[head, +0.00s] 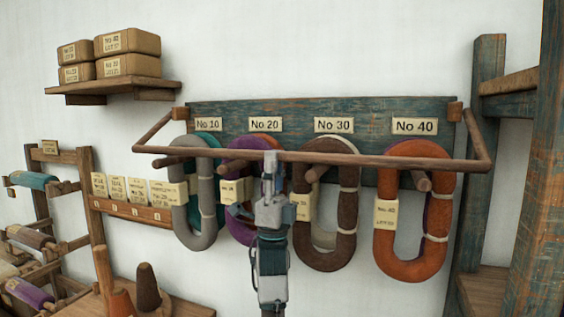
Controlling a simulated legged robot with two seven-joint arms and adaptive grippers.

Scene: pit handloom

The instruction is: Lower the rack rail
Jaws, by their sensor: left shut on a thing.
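The rack rail (375,160) is a long wooden bar in front of the hank rack. Its two side arms run back to wooden blocks at the ends of the blue-green backboard (365,108). The bar crosses in front of the upper parts of the hanks. My left gripper (270,160) is upright at the middle of the rail and shut on it. The hanks hang on pegs below labels No 10 to No 40: grey (195,225), purple (240,226), brown (308,235) and orange (400,265). My arm hides part of the purple hank. My right gripper is out of view.
A shelf (118,87) with wrapped packs is at upper left. A rack of coloured spools (30,180) and a table with cones (148,285) are at lower left. A weathered wooden post (487,150) stands close to the rail's right end.

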